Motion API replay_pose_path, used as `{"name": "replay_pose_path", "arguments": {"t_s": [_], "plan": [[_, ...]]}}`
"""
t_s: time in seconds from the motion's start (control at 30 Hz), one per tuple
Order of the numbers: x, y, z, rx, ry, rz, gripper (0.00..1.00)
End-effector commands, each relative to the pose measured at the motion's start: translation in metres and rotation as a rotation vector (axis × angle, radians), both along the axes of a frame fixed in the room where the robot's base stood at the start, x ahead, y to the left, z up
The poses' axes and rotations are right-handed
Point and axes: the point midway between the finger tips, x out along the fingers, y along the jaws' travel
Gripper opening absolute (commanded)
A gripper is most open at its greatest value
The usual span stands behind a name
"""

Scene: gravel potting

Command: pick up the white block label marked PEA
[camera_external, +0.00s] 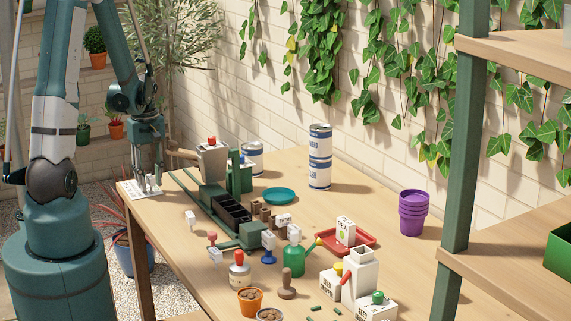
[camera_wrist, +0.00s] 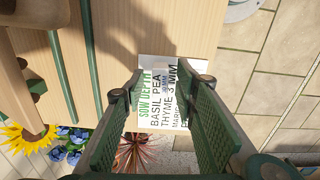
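My gripper (camera_external: 148,188) is at the left corner of the table, above a white printed card (camera_external: 130,190). The card (camera_wrist: 150,110) shows there behind the fingers, with the words SOW DEPTH, BASIL, PEA and THYME. Small white block labels stand on the table: one at left (camera_external: 190,216), one near the front (camera_external: 215,254), and one by the brown pots (camera_external: 283,220). I cannot read PEA on any of these blocks.
A green rail with a black cell tray (camera_external: 232,212) runs along the table beside my gripper. A red tray (camera_external: 365,239) holds a white box.

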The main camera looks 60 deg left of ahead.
Motion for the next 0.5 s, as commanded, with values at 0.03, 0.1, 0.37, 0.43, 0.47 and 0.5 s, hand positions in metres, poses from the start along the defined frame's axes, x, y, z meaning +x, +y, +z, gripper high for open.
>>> {"name": "replay_pose_path", "arguments": {"t_s": [0.03,0.1,0.37,0.43,0.47,0.5], "plan": [[0.0,0.0,0.0,0.0,0.0,0.0,0.29],[0.0,0.0,0.0,0.0,0.0,0.0,0.27],[0.0,0.0,0.0,0.0,0.0,0.0,0.04],[0.0,0.0,0.0,0.0,0.0,0.0,0.04],[0.0,0.0,0.0,0.0,0.0,0.0,0.04],[0.0,0.0,0.0,0.0,0.0,0.0,0.04]]}}
